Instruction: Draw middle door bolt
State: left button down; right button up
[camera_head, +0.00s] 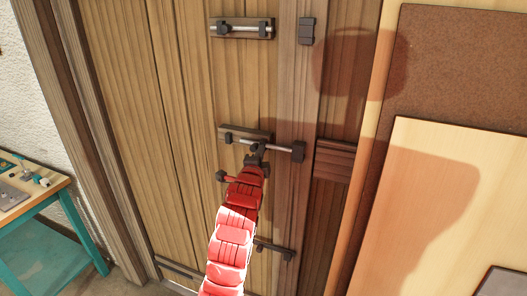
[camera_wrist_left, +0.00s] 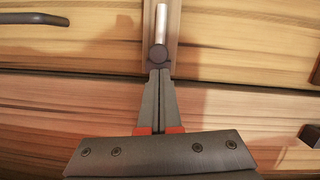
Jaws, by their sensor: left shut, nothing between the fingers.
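The middle bolt (camera_head: 279,146) is a metal rod on a dark plate (camera_head: 240,132) on the wooden door. Its rod reaches right into the dark catch (camera_head: 299,151) on the frame. My left gripper (camera_head: 257,158) comes from below and its tips are at the bolt's dark knob. In the left wrist view the fingers (camera_wrist_left: 159,78) are shut with nothing between them, their tips right against or just before the round knob (camera_wrist_left: 159,56). I cannot tell if they touch. The silver rod (camera_wrist_left: 161,25) shows beyond the knob. My right gripper is not in view.
The top bolt (camera_head: 242,29) stands clear of its catch (camera_head: 306,31). A lower bolt (camera_head: 272,247) is partly hidden by my arm. A dark door handle (camera_head: 222,176) sits just left of my gripper. Boards (camera_head: 450,200) stand at right, a teal workbench (camera_head: 50,225) at left.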

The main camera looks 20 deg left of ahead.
pick_arm(q)
jog(key=a+b, duration=0.3)
jog(key=a, duration=0.5)
jog(key=shift+w+a, duration=0.15)
jog(key=shift+d+r, duration=0.1)
jog(key=shift+d, duration=0.1)
jog(key=shift+a, duration=0.1)
